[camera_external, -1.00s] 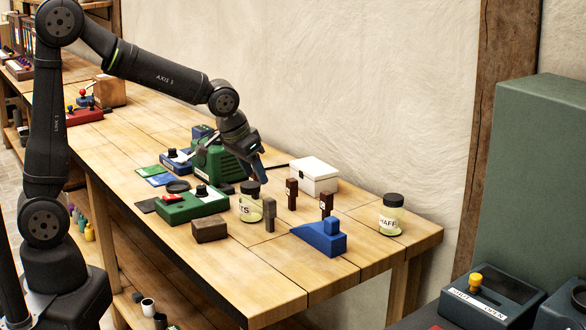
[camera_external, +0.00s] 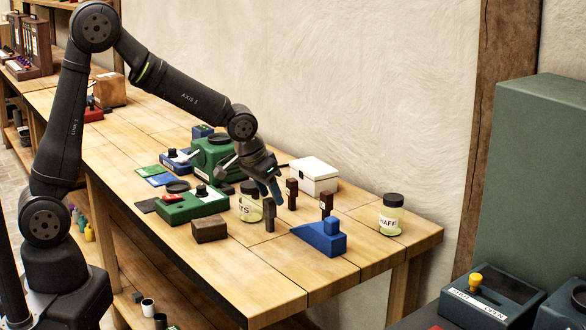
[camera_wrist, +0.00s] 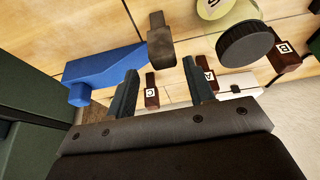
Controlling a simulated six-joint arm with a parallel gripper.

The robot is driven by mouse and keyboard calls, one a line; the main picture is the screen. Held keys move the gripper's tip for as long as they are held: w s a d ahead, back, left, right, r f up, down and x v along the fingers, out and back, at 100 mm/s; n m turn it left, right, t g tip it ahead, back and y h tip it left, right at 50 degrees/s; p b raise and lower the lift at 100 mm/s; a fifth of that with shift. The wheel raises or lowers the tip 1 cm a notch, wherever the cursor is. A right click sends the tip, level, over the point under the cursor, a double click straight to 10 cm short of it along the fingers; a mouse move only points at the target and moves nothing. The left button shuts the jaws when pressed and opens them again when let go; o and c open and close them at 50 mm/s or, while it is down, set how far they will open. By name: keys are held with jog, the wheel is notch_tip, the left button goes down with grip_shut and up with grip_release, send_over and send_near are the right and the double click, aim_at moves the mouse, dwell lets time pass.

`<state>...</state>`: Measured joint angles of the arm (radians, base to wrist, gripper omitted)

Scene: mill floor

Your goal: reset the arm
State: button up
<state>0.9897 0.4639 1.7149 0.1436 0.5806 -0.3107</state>
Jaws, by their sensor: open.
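My gripper (camera_external: 276,198) is open and empty above the workbench (camera_external: 215,262), its fingers pointing down among the small items. In the external view it is just right of the labelled jar (camera_external: 249,205) and behind the grey-brown post (camera_external: 269,216). Both fingers show apart in the wrist view (camera_wrist: 163,85), with nothing held between them. In that view the post (camera_wrist: 160,48) stands beyond the gap. Whether the fingers touch anything nearby cannot be told.
Near the gripper are dark lettered blocks (camera_external: 292,194), (camera_external: 326,203), a blue stepped block (camera_external: 322,241), a white box (camera_external: 314,177) and a green machine (camera_external: 213,160). A second jar (camera_external: 390,218) stands far right. The bench's front right is clear.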

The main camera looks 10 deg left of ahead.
jog(key=s+d+r, duration=0.1)
jog(key=s+r, duration=0.5)
jog(key=s, duration=0.5)
jog(key=w+d+n, duration=0.1)
jog(key=w+d, duration=2.1)
jog(key=shift+d+r, duration=0.15)
jog(key=shift+r, duration=0.2)
jog(key=shift+w, duration=0.1)
jog(key=shift+o, duration=0.5)
